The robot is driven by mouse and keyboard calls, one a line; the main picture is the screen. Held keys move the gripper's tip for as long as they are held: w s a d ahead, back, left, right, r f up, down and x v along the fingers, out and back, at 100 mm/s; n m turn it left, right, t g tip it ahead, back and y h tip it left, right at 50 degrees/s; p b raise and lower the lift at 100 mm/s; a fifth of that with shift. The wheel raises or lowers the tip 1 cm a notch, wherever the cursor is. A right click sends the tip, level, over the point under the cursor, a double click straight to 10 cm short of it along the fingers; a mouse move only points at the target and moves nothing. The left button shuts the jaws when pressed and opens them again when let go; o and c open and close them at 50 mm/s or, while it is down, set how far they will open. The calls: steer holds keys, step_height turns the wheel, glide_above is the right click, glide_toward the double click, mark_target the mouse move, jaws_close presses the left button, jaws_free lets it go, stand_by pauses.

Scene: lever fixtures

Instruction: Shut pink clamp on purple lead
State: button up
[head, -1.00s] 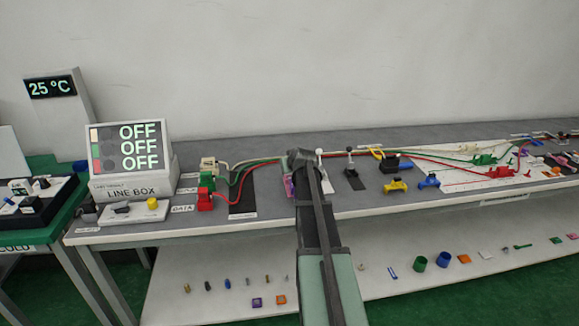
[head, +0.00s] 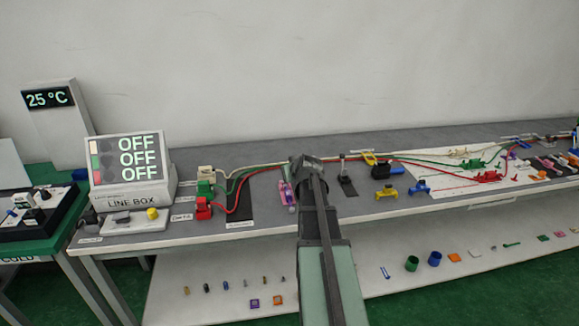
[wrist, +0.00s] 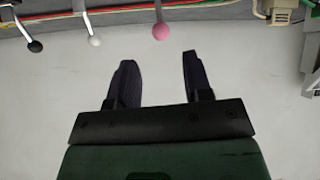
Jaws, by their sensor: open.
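The pink clamp (head: 286,193) is on the bench just left of my arm in the head view. Its lever ends in a round pink knob (wrist: 160,32) at the top of the wrist view. My gripper (head: 304,160) is over the bench beside this clamp, partly hidden by my own arm. In the wrist view my gripper (wrist: 157,62) has its two dark fingers apart with nothing between them; the pink knob lies beyond the fingertips. I cannot make out the purple lead for sure, or whether any lead lies in the pink clamp.
Levers with a white knob (wrist: 95,41) and a black knob (wrist: 35,46) stand left of the pink one in the wrist view. Red, green and cream leads run along the bench from the plugs near the line box (head: 132,180), whose screen reads OFF.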

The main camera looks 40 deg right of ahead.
steer(key=shift+f, duration=0.1)
